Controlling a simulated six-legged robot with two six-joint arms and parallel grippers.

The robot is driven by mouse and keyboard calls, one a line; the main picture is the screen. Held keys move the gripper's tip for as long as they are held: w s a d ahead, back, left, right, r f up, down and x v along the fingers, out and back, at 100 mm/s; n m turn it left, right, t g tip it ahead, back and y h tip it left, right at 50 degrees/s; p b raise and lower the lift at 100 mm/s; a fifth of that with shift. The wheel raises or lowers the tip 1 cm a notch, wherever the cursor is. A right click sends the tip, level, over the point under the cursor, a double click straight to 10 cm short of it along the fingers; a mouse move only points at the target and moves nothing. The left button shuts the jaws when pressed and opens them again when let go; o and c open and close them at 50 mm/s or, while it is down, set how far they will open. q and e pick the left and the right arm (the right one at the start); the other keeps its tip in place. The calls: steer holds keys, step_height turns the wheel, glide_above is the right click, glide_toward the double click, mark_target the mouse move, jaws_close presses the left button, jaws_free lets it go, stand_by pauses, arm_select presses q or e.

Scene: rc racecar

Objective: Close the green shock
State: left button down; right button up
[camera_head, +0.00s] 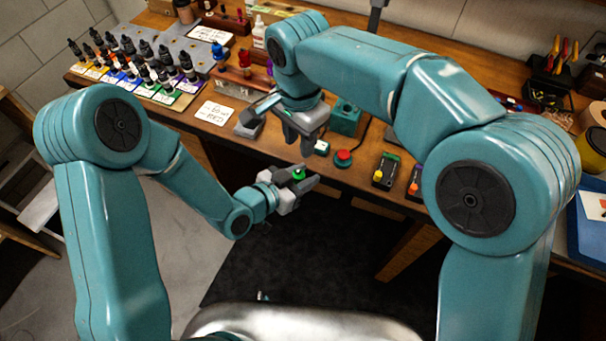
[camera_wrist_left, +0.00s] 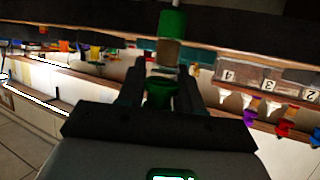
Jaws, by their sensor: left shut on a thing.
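My left gripper (camera_head: 302,185) is in front of the bench edge, shut on the green shock. The shock shows as a small green top (camera_head: 298,173) between the fingers. In the left wrist view a green part shows between the fingers (camera_wrist_left: 159,95). A brownish section and a green cylinder (camera_wrist_left: 173,22) show beyond them, roughly in line; I cannot tell whether these parts are joined. My right gripper (camera_head: 304,138) points down over the bench's front edge, above and behind the left one. Its finger gap is unclear, and I see nothing certain in it.
The wooden bench (camera_head: 265,139) carries several dark bottles (camera_head: 165,55) on a rack at the left. A handwritten card (camera_head: 214,112), a teal block (camera_head: 345,118) and a red button (camera_head: 343,158) are near the right gripper. Small boxes (camera_head: 386,171) stand further right.

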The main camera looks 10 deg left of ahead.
steer(key=shift+r, duration=1.55)
steer(key=w+d+f+n+t+y, duration=0.1)
steer(key=w+d+f+n+t, duration=0.3)
steer(key=d, duration=0.3)
steer(key=w+d+f+n+t+y, duration=0.1)
steer(key=w+d+f+n+t, duration=0.15)
steer(key=w+d+f, duration=0.35)
steer(key=s+d+f+g+y, duration=0.1)
steer(key=s+d+f+g, duration=0.1)
steer(key=s+f, duration=1)
steer(key=s+d+f+g+y, duration=0.1)
steer(key=s+f+g, duration=0.3)
steer(key=s+f, duration=0.9)
steer(key=s+d, duration=0.1)
steer(key=s, duration=0.1)
steer(key=shift+s+f+m, duration=0.15)
steer(key=shift+s+m, duration=0.15)
steer(key=shift+m, duration=0.05)
